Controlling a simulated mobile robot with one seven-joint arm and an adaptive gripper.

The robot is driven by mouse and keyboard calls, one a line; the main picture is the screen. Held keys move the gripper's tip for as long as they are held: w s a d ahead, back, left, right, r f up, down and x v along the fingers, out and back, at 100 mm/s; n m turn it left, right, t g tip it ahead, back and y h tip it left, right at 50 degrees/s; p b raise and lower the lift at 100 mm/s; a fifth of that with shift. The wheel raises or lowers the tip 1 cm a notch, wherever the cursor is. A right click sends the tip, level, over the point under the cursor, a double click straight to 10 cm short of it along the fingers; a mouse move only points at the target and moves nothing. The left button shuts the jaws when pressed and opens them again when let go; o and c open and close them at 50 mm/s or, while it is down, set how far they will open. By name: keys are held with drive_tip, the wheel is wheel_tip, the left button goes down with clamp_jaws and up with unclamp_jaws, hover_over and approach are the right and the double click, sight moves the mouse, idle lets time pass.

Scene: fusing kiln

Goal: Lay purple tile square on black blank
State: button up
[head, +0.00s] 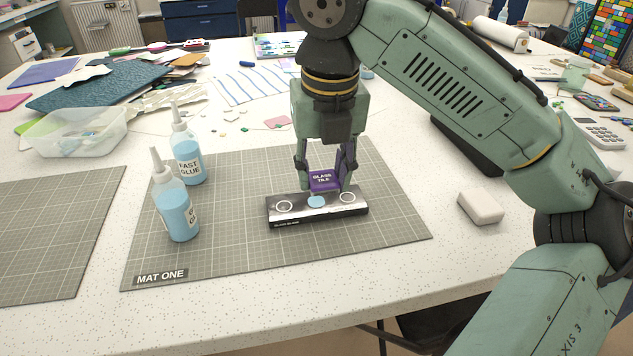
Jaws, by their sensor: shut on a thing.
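The purple tile (324,180), with white lettering, is between the fingers of my gripper (325,182), which is shut on it. The black blank (318,219) is a long dark bar lying on the mat, with a white ring near each end and a light blue spot (316,202) around its middle. The tile shows right above and behind the blue spot; I cannot tell whether it touches the blank. The tile's rear side is hidden.
The blank lies on the grey cutting mat (220,262) marked MAT ONE. Two glue bottles (176,207) (187,152) stand left of it. A white block (481,207) lies to the right. A clear tub (72,132) and sheets lie behind left. The mat's front is clear.

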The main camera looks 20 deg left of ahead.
sight(317, 178)
drive_tip(key=shift+w+a, duration=0.1)
drive_tip(key=shift+a, duration=0.2)
drive_tip(key=shift+w+a+f, duration=0.1)
drive_tip(key=shift+a+f, duration=0.1)
drive_tip(key=shift+f, duration=0.75)
drive_tip(key=shift+a+f, duration=0.15)
drive_tip(key=shift+f, duration=0.75)
drive_tip(key=shift+f, duration=0.1)
drive_tip(key=o, duration=1.1)
drive_tip(key=shift+o, duration=0.2)
drive_tip(key=r, duration=0.4)
drive_tip(key=s+r, duration=0.1)
drive_tip(key=r, duration=0.3)
drive_tip(key=d+r+p, duration=0.1)
drive_tip(key=r, duration=0.3)
drive_tip(key=shift+s+r, duration=0.1)
drive_tip(key=shift+s, duration=0.2)
